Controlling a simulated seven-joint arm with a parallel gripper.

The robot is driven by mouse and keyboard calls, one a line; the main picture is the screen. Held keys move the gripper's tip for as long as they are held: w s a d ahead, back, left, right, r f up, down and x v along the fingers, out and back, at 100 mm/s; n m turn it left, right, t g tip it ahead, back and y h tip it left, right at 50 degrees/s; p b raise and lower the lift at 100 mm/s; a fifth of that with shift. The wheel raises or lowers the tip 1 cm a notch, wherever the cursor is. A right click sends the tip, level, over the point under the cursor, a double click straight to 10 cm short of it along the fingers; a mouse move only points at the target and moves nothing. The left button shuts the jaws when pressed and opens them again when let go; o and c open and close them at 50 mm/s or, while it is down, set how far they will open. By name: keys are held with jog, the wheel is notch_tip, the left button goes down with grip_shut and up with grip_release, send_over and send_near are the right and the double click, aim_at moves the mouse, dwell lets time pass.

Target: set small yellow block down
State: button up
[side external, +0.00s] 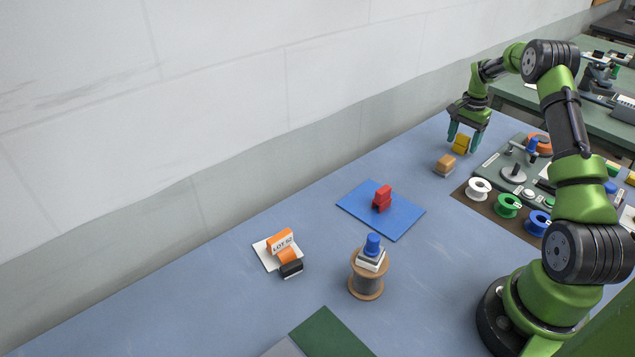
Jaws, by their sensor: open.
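The small yellow block (460,145) is at the back of the blue table, in the upper right of the side view. My gripper (464,138) points down over it with its fingers apart, one to each side of the block's upper part. The jaws are open, so the block is not clamped. The block looks slightly uneven in outline, and its top is partly hidden by the gripper. I cannot tell exactly what its underside rests on.
An orange-tan block on a pale base (444,165) stands just in front. White (478,188), green and blue spools line a brown strip to the right. A blue mat (358,199) carries red blocks. A wooden spool (367,286) stands nearer. The wall runs close behind.

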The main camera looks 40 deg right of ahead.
aim_at(464, 136)
notch_tip(464, 136, up, 11)
jog(key=shift+f, duration=0.15)
jog(key=a+r+n+t, duration=0.2)
jog(key=a+r+n, duration=0.35)
jog(key=a, duration=0.75)
jog(key=a+r+n+t, duration=0.2)
jog(key=a+r, duration=0.7)
jog(key=a, duration=0.3)
jog(key=s+a+f+n+t+y, duration=0.1)
jog(key=s+a+n, duration=0.2)
jog(key=s+a, duration=0.4)
jog(key=s+a+f+n+t+y, duration=0.1)
jog(key=s+a+n+t, duration=0.1)
jog(key=s+a, duration=0.5)
jog(key=a+n, duration=0.1)
jog(key=a, duration=0.3)
jog(key=shift+a+f, duration=0.15)
jog(key=shift+f, duration=0.05)
